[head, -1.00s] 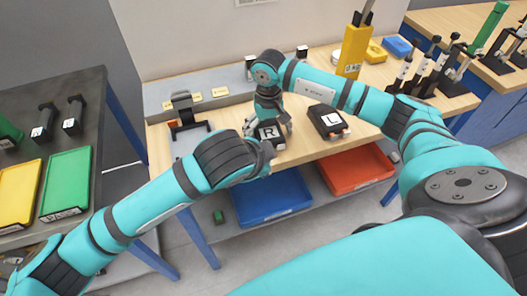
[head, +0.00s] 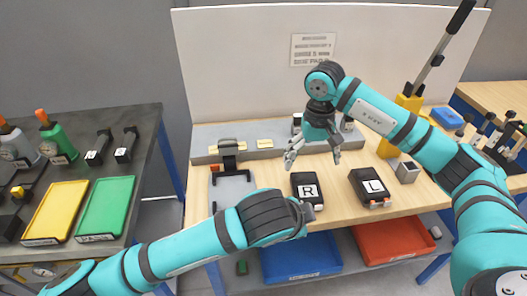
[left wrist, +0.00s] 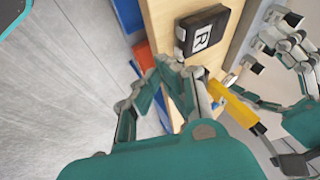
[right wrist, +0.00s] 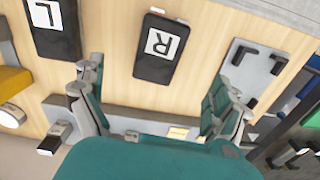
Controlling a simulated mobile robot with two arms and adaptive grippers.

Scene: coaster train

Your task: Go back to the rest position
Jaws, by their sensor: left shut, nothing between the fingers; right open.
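My right gripper (head: 313,156) is open and empty above the back of the workbench, behind the black block marked R (head: 306,186). Its spread fingers also show in the right wrist view (right wrist: 160,108), with the R block (right wrist: 158,50) and the L block (right wrist: 53,27) lying apart from them. My left gripper is shut and empty in the left wrist view (left wrist: 172,72), near the bench's front edge and beside the R block (left wrist: 202,36). In the head view its fingers are mostly hidden by the left wrist. The L block (head: 368,185) lies right of the R block.
A grey plate with a black bracket (head: 230,188) lies on the bench's left. Yellow lever tool (head: 410,100) stands at the right. Blue bin (head: 300,258) and red bin (head: 392,241) sit below. Yellow tray (head: 56,210) and green tray (head: 105,207) are on the left table.

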